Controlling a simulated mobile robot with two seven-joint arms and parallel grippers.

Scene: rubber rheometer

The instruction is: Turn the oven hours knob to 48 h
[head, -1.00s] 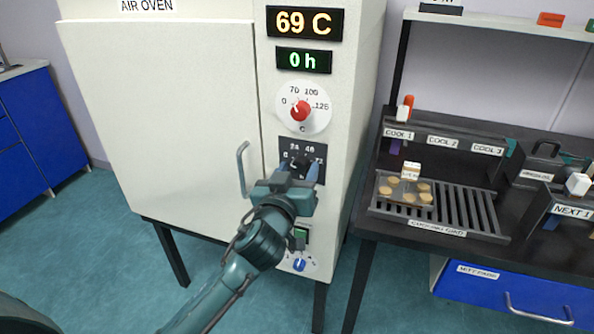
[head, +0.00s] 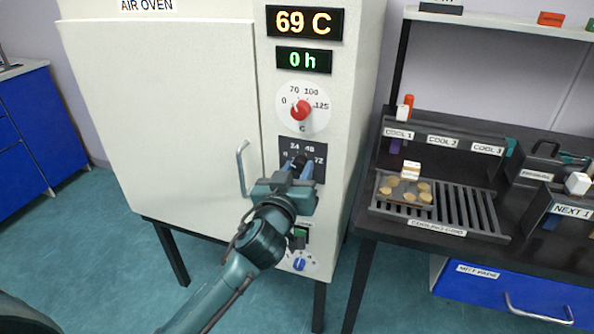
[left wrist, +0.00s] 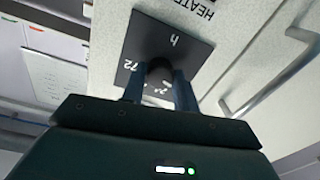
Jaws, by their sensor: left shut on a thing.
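The oven hours knob (head: 299,159) is a dark knob on a black dial plate (head: 285,148) marked 0, 24, 48 and 72, on the oven front. The green display (head: 304,60) above reads 0 h. My left gripper (head: 297,166) is at the dial, its two blue fingers shut on the knob. In the left wrist view the knob (left wrist: 158,71) sits between the fingertips (left wrist: 158,77), partly hidden, with 72 and part of 24 showing on the plate. The knob's pointer is not clear. My right gripper is not in view.
A red temperature knob (head: 300,109) sits above the hours dial, below a 69 C display (head: 305,22). The oven door handle (head: 243,168) is close to the left of my gripper. A green switch (head: 301,233) and blue knob (head: 299,264) are below. A bench with a cooling grid (head: 462,211) stands right.

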